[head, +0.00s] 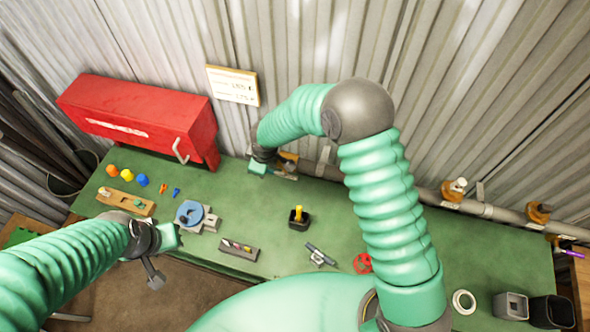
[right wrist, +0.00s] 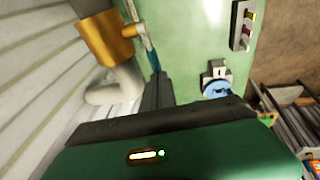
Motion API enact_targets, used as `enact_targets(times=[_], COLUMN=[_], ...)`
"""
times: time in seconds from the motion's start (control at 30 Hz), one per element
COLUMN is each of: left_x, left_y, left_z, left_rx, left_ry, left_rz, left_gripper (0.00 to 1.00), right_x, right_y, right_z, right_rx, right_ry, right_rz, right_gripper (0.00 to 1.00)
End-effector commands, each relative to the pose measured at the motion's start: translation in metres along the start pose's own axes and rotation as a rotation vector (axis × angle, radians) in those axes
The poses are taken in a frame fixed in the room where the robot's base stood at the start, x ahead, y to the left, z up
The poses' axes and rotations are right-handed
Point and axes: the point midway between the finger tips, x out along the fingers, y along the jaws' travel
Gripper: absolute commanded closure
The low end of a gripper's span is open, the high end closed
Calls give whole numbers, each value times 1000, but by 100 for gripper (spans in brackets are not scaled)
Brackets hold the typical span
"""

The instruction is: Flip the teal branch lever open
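An orange-brass valve body (right wrist: 103,38) sits on a pale pipe in the right wrist view, with a light handle stub (right wrist: 137,14) beside it. A narrow teal strip (right wrist: 153,58), which looks like the branch lever, runs down from the stub to my right gripper's dark fingers (right wrist: 158,92). The fingers look close together at its end; I cannot tell whether they grip it. In the head view my right gripper (head: 262,168) is at the left valve (head: 288,158), and the lever is hidden there. My left gripper (head: 168,238) is over the bench's front left; its fingers are unclear.
A red cabinet (head: 140,112) stands at the back left of the green bench (head: 245,200). A pipe (head: 420,192) with more valves runs along the wall. A blue round fixture (head: 190,212), a dark tray (head: 240,250) and a black cup (head: 299,222) stand on the bench.

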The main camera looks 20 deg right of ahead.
Motion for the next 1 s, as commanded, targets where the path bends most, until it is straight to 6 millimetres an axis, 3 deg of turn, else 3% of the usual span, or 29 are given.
enact_targets(times=[0.57, 0.67, 0.83, 0.9, 1.0], left_x=[-1, -10, -35, -15, -8], left_y=[0, 0, 0, 0, 0], left_z=[0, -2, -8, -4, -2], left_rx=[0, 0, 0, 0, 0], left_ry=[0, 0, 1, 1, -1], left_rz=[0, 0, 0, 0, 0], left_gripper=[100, 100, 100, 100, 100], right_x=[2, -10, -48, -56, -81], right_y=[-3, -1, 4, 2, 2], right_z=[3, -2, -17, -19, -24], right_rx=[0, 0, 0, 2, 1], right_ry=[-10, -8, -1, 3, 4], right_rz=[-8, -6, 3, 7, 8], right_gripper=[100, 100, 100, 100, 100])
